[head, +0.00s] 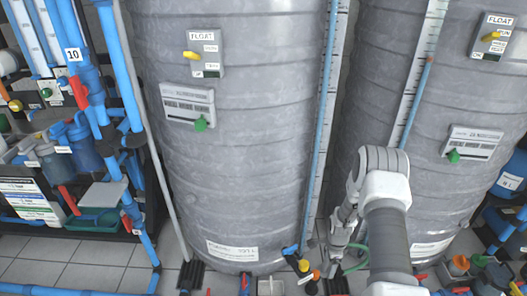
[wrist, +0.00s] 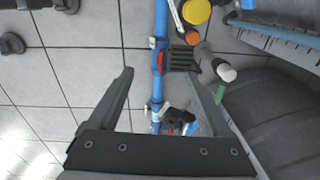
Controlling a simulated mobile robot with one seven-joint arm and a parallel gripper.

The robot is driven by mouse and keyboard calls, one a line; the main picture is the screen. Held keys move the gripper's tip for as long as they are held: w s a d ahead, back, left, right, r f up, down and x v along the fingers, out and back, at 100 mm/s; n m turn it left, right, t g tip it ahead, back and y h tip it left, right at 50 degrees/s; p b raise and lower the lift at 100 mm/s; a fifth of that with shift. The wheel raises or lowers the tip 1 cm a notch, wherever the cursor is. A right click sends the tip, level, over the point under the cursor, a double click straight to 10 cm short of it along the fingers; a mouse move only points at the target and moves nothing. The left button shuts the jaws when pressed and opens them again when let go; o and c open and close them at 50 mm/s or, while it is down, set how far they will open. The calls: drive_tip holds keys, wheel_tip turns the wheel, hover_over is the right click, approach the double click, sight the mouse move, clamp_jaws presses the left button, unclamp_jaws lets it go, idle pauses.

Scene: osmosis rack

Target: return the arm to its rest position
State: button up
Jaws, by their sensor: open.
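My gripper (wrist: 165,105) shows in the wrist view with its two dark fingers spread wide apart and nothing between them. Behind the fingers lie the tiled floor and a blue pipe with a red valve handle. In the head view my arm reaches forward at the lower right and bends downward. Its wrist hangs in front of the gap between the two big grey tanks, with the gripper (head: 335,258) low near the floor. The fingertips are too small to make out clearly there.
A large grey tank (head: 235,130) stands at the centre, and a second grey tank (head: 370,90) at the right. Blue pipes (head: 120,75) and a rack stand at the left. Low valves and pipe fittings (head: 305,266) lie near the gripper. Tiled floor (head: 60,262) is open at the lower left.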

drive_tip(key=a+r+n+t, duration=0.25)
drive_tip(key=r+n, duration=0.45)
drive_tip(key=r, duration=2.6)
drive_tip(key=s+a+r+n, duration=0.2)
drive_tip(key=s+r+n, duration=0.1)
drive_tip(key=s+r, duration=0.3)
drive_tip(key=s+a+r+n, duration=0.2)
drive_tip(key=s+r, duration=0.2)
drive_tip(key=r, duration=0.4)
drive_tip(key=s+a+r+n+t, duration=0.1)
drive_tip(key=s+r+n, duration=0.2)
drive_tip(key=s, duration=0.5)
drive_tip(key=s+a+r+n+t, duration=0.2)
drive_tip(key=s+n, duration=0.1)
drive_tip(key=s, duration=0.5)
wheel_tip(320, 180, up, 22)
drive_tip(key=p, duration=2.1)
drive_tip(key=shift+f+p, duration=0.25)
drive_tip(key=shift+p, duration=0.05)
drive_tip(key=shift+d+g, duration=0.25)
